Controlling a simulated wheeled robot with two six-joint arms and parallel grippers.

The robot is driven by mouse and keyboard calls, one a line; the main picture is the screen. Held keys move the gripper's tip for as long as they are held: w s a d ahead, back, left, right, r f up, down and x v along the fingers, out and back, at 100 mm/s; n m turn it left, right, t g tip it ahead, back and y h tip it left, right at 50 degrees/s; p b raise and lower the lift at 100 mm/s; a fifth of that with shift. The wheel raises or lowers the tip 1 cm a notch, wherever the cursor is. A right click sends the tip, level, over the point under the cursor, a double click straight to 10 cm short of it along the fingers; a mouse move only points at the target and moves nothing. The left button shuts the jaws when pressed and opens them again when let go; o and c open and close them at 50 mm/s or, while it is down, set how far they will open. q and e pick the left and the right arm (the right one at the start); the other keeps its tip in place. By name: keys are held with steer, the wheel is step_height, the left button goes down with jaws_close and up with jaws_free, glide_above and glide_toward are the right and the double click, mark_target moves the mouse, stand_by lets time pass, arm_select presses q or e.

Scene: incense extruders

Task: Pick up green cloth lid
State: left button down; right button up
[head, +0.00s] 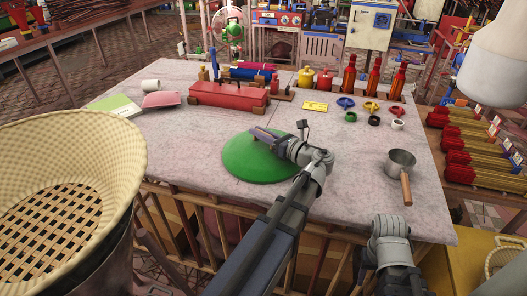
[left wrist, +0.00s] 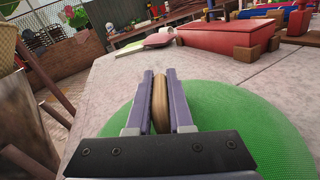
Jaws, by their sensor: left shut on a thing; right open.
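The green cloth lid (head: 258,160) is a round green disc at the middle of the table near its front edge. My left gripper (head: 265,135) is over the lid, shut on its brown wooden handle. In the left wrist view the handle (left wrist: 160,103) stands between the two purple-grey fingers (left wrist: 158,105), and the green cloth (left wrist: 220,125) spreads beneath. I cannot tell whether the lid rests on the table or is slightly raised. My right arm (head: 390,250) shows at the front right, its fingertips not clearly visible.
A woven basket (head: 70,125) stands at the front left. A saucepan (head: 401,162) sits on the table's right side. A red box (head: 228,93), yellow and red jars, red bottles and small coloured pieces stand along the back. The table is clear left of the lid.

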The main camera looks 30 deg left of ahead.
arm_select(q)
steer(key=shift+r, duration=0.1)
stand_by(0.3)
step_height(320, 180, up, 10)
steer(key=p, duration=1)
